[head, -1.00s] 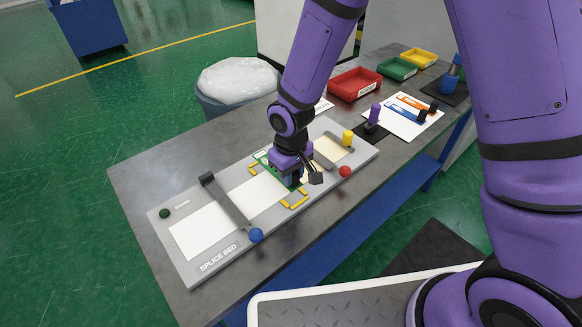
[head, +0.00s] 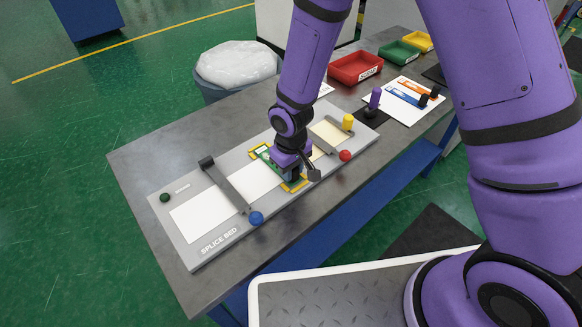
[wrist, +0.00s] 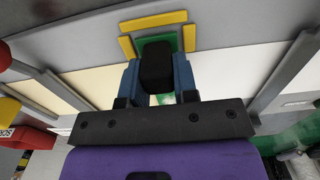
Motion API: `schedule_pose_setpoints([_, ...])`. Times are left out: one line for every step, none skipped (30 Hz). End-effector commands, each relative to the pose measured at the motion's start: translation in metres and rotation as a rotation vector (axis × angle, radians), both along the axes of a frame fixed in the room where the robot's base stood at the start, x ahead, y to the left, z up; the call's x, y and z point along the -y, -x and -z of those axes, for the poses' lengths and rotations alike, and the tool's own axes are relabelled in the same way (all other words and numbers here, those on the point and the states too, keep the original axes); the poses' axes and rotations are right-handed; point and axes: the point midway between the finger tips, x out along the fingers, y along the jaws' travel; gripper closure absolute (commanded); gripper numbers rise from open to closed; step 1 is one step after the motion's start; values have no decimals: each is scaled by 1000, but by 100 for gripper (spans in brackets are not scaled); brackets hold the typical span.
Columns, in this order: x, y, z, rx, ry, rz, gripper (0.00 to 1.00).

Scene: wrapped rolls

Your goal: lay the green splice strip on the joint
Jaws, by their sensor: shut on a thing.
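The green splice strip (head: 266,158) lies across the splice bed (head: 183,251), its ends at the yellow corner marks (head: 294,185). My gripper (head: 290,174) is over the strip and shut on its black grip block, seen between the blue fingers in the wrist view (wrist: 157,68). A green end of the strip (wrist: 171,41) shows inside the far yellow mark (wrist: 153,20). A white sheet (head: 199,220) lies to the left and a cream sheet (head: 330,131) to the right. The joint is hidden. I cannot tell whether the strip touches the sheets.
Red (head: 356,67) and green (head: 398,52) bins stand behind. The bench's left end is clear.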

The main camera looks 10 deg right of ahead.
Motion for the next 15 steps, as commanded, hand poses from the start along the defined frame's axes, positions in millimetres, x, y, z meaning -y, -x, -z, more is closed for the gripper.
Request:
schedule_pose_setpoints([0,0,0,0,0,0,98])
schedule_pose_setpoints([0,0,0,0,0,0,98])
schedule_pose_setpoints([0,0,0,0,0,0,98])
schedule_pose_setpoints([0,0,0,0,0,0,68])
schedule_pose_setpoints([0,0,0,0,0,0,61])
schedule_pose_setpoints([0,0,0,0,0,0,52])
schedule_pose_setpoints([0,0,0,0,0,0,45])
schedule_pose_setpoints([0,0,0,0,0,0,43])
schedule_pose_setpoints([0,0,0,0,0,0,43])
schedule_pose_setpoints([0,0,0,0,0,0,43])
schedule_pose_setpoints([0,0,0,0,0,0,43])
schedule_pose_setpoints([0,0,0,0,0,0,43])
schedule_pose_setpoints([0,0,0,0,0,0,43])
schedule_pose_setpoints([0,0,0,0,0,0,43])
schedule_pose_setpoints([0,0,0,0,0,0,43])
